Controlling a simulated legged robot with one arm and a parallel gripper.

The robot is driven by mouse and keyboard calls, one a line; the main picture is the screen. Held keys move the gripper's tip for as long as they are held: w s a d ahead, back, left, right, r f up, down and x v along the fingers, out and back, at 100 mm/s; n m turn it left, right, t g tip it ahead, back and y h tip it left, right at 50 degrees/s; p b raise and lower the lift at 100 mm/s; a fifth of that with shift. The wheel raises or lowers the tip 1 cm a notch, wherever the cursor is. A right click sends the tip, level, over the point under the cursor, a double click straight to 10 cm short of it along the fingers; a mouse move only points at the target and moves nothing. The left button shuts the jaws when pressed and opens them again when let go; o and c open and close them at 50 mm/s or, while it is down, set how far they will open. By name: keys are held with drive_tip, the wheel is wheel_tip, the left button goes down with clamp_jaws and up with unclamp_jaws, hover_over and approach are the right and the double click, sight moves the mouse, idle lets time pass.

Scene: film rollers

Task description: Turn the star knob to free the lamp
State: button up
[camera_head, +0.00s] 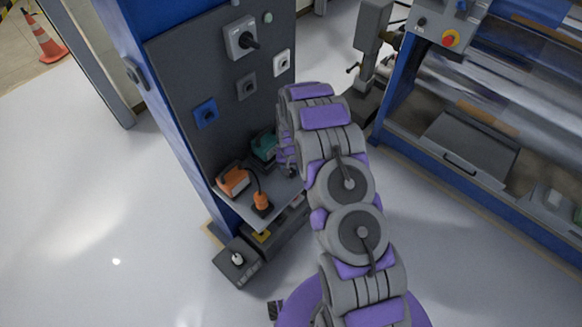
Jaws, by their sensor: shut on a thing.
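My gripper (287,167) is at the right side of the dark panel, just above the shelf. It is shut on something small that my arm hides. A teal device (264,147) stands at the back of the shelf, close to the left of my gripper. An orange and black device (233,181) stands at the shelf's left edge. A smaller orange piece (262,201) stands on a dark base near the front corner, with a black cord at its top. I cannot make out the star knob, and I cannot tell which of these is the lamp.
The panel (217,130) carries a large grey switch (241,40), a blue one (206,113) and a white one (281,63). A small box (237,262) sits low at the front. A blue-framed machine (440,170) stands right.

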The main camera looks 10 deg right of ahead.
drive_tip(key=n, duration=0.5)
drive_tip(key=shift+s+a+f+n, duration=0.1)
drive_tip(key=shift+s+f+n, duration=0.05)
drive_tip(key=shift+s+n, duration=0.15)
drive_tip(key=shift+n, duration=2.1)
drive_tip(key=o, duration=1.1)
drive_tip(key=shift+c, duration=0.2)
drive_tip(key=shift+w+r, duration=0.15)
drive_tip(key=shift+r, duration=0.4)
wheel_tip(320, 180, up, 16)
drive_tip(key=p, duration=0.1)
drive_tip(key=shift+r+p, duration=0.2)
drive_tip(key=shift+p, duration=0.15)
